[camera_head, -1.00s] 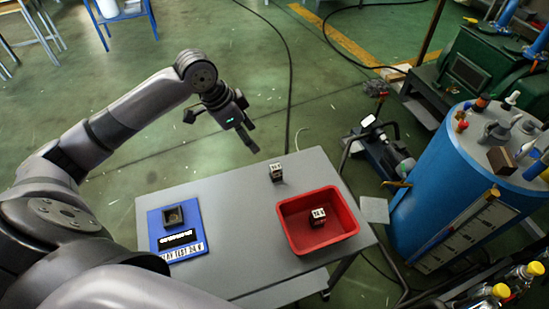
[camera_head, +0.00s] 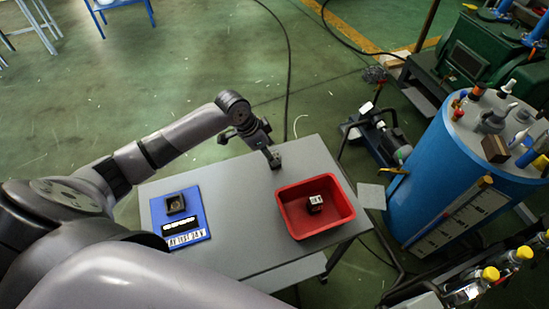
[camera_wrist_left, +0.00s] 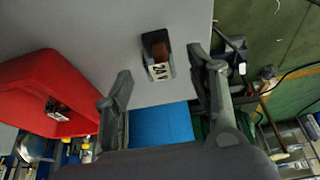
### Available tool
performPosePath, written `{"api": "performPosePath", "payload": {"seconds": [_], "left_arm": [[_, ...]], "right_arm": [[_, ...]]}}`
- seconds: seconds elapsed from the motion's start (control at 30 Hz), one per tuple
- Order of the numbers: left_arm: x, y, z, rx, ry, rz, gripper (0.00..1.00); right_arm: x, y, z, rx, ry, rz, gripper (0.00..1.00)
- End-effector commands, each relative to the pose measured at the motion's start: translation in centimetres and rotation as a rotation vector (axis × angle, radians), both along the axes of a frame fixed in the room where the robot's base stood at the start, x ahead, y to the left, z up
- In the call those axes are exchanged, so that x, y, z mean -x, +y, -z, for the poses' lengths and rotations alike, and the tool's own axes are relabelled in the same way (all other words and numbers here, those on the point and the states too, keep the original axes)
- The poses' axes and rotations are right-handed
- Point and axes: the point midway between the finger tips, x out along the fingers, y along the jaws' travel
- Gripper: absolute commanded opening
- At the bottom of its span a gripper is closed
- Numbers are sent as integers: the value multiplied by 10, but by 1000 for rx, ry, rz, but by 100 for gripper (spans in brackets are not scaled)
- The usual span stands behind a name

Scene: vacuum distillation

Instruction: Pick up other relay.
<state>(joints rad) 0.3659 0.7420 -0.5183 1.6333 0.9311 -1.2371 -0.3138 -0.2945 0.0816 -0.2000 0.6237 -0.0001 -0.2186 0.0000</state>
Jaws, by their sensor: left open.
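My left gripper (camera_head: 270,155) is open above the far edge of the grey table in the head view. In the left wrist view its two fingers (camera_wrist_left: 159,64) are spread, with a small dark relay labelled 24V (camera_wrist_left: 157,55) between and just beyond the tips. Nothing is in its grip. In the head view the gripper largely hides this relay. A second relay (camera_head: 316,202) lies in the red bin (camera_head: 347,222); it also shows at the left of the left wrist view (camera_wrist_left: 57,110). My right gripper is not in view.
The grey table (camera_head: 235,200) carries a blue test board (camera_head: 195,236) with a dark socket (camera_head: 175,204) at its left. The red bin stands close to the near right of the gripper. A blue tank (camera_head: 440,185) stands right of the table. The table's middle is clear.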

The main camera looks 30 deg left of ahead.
Motion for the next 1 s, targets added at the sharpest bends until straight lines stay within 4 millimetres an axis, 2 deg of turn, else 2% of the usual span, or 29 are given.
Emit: {"api": "performPosePath", "payload": {"seconds": [0.03,0.2,0.47,1.0], "left_arm": [[-1,-4,5,2,4,0,52],[-7,-8,25,1,1,0,52],[-8,-9,29,-1,-1,1,52],[-8,-9,28,-1,-1,1,16]], "right_arm": [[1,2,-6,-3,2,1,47],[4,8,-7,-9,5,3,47],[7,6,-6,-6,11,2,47],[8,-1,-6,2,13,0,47]]}}
